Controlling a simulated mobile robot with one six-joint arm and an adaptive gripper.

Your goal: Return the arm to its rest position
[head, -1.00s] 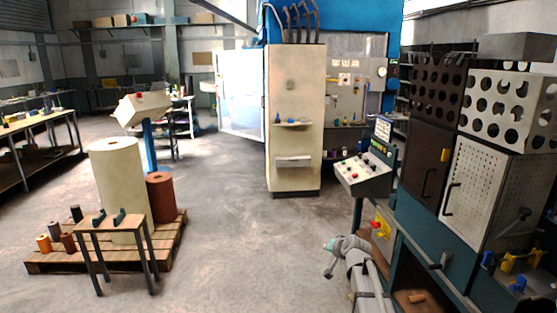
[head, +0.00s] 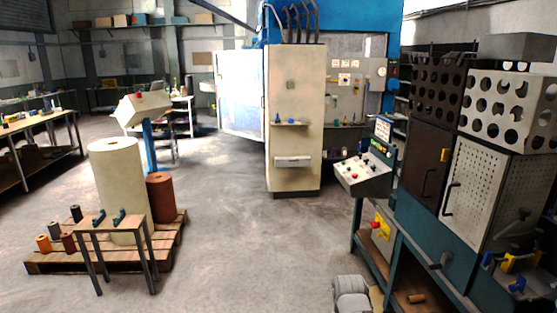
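A short grey piece of my arm (head: 350,296) shows at the bottom edge of the head view, right of centre. It is in front of the teal machine frame (head: 368,258). My gripper is not in view, so I cannot see whether it is open or shut or holds anything.
The teal machine with a control panel (head: 364,173) and a perforated white door (head: 478,192) stands close on the right. A small table (head: 112,224) and a pallet (head: 172,243) with rolls stand at left. The middle floor (head: 230,235) is clear.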

